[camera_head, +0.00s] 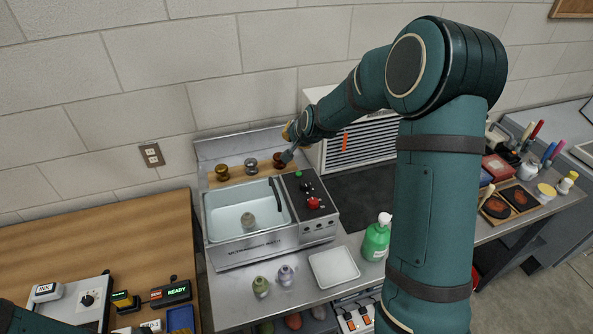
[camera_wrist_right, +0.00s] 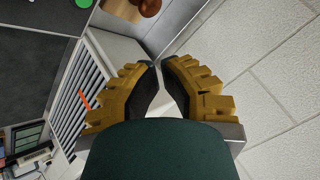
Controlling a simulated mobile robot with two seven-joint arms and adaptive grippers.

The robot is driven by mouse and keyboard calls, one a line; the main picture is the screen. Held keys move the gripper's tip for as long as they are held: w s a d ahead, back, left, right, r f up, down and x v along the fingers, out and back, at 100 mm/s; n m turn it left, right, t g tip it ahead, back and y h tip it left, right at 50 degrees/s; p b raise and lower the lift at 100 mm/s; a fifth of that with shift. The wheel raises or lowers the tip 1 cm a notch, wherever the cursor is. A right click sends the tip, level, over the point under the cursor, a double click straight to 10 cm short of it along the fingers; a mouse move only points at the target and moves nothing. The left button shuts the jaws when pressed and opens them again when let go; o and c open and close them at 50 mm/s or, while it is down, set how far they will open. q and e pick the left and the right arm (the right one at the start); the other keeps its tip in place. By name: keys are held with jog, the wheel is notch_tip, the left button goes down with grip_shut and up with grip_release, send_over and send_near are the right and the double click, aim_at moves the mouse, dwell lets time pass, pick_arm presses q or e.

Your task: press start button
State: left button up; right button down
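A metal ultrasonic bath (camera_head: 262,246) stands against the wall with a water-filled basin. Its dark control panel (camera_head: 322,222) is on the right side, with a small green button (camera_head: 298,174) at the back, a black knob (camera_head: 305,186) and a red button (camera_head: 313,203). I cannot read a start label. My right gripper (camera_head: 288,152) is above and behind the panel, apart from the buttons. In the right wrist view its yellow fingers (camera_wrist_right: 158,65) meet almost tip to tip, with nothing held. A green round piece (camera_wrist_right: 83,3) shows at the top edge there. My left gripper is out of view.
Several knob-shaped pieces (camera_head: 250,166) stand on a wooden ledge behind the basin. A white louvred unit (camera_head: 360,142) is right of the gripper. A green bottle (camera_head: 376,240) and white tray (camera_head: 333,267) stand in front. A READY display (camera_head: 170,292) is at lower left.

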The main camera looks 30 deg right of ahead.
aim_at(296, 174)
notch_tip(296, 174, down, 8)
jog(key=b, duration=0.6)
jog(key=shift+s, duration=0.15)
jog(key=shift+f+b, duration=0.4)
dwell(1.1)
jog(key=shift+f+b, duration=0.35)
jog(key=shift+b, duration=0.15)
jog(key=shift+f+b, duration=0.4)
jog(key=shift+b, duration=0.05)
dwell(0.5)
dwell(0.3)
jog(key=shift+r+p, duration=0.6)
jog(key=shift+r, duration=0.2)
